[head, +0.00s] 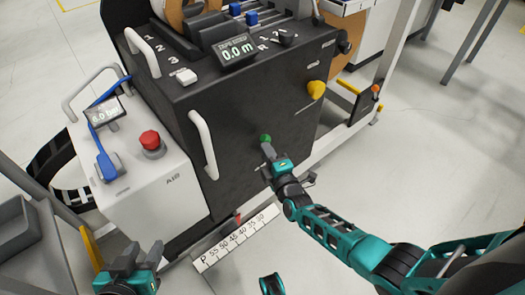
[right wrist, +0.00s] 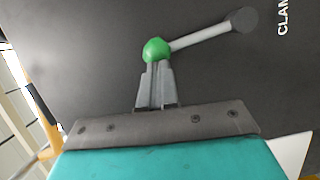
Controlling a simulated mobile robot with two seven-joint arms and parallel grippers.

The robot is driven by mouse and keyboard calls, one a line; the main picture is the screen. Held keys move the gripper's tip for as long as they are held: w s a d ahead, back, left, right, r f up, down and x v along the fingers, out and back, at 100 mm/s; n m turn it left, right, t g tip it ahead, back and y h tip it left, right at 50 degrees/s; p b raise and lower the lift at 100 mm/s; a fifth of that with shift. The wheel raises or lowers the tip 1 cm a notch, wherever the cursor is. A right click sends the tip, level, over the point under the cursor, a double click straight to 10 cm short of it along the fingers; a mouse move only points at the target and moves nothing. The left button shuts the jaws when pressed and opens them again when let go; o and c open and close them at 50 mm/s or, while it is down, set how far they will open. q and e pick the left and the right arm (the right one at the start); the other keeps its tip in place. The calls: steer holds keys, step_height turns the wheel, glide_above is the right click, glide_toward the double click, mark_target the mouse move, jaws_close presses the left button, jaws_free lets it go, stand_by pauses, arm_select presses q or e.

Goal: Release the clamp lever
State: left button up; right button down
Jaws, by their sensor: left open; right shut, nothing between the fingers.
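The clamp lever has a green ball knob (head: 265,138) on the front of the black machine. In the right wrist view, the lever's pale rod (right wrist: 202,37) runs from the green knob to a dark round pivot (right wrist: 244,19), beside lettering that reads "CLAM". My right gripper (head: 268,150) is shut with nothing between its fingers. Its fingertips (right wrist: 158,65) are right at the near side of the green knob, overlapping its lower edge; I cannot tell whether they touch. My left gripper (head: 139,256) is open, low at the left, well away from the lever.
A yellow knob (head: 316,90) sits on the machine up and right of the lever. A white control box (head: 155,195) with a red button (head: 151,141) stands at the left. A numbered scale (head: 235,237) lies low in front.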

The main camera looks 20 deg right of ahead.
arm_select(q)
steer(key=shift+s+a+r+p, duration=0.1)
steer(key=shift+s+r+p, duration=0.1)
steer(key=shift+s+p, duration=0.1)
arm_select(e)
steer(key=w+d+m+g, duration=0.1)
steer(key=w+d+m, duration=0.1)
steer(key=d+m, duration=0.3)
steer(key=shift+w+d, duration=0.15)
steer(key=shift+d, duration=0.35)
arm_select(q)
steer(key=shift+w+r, duration=0.1)
steer(key=shift+w, duration=0.1)
arm_select(e)
steer(key=shift+d+r, duration=0.15)
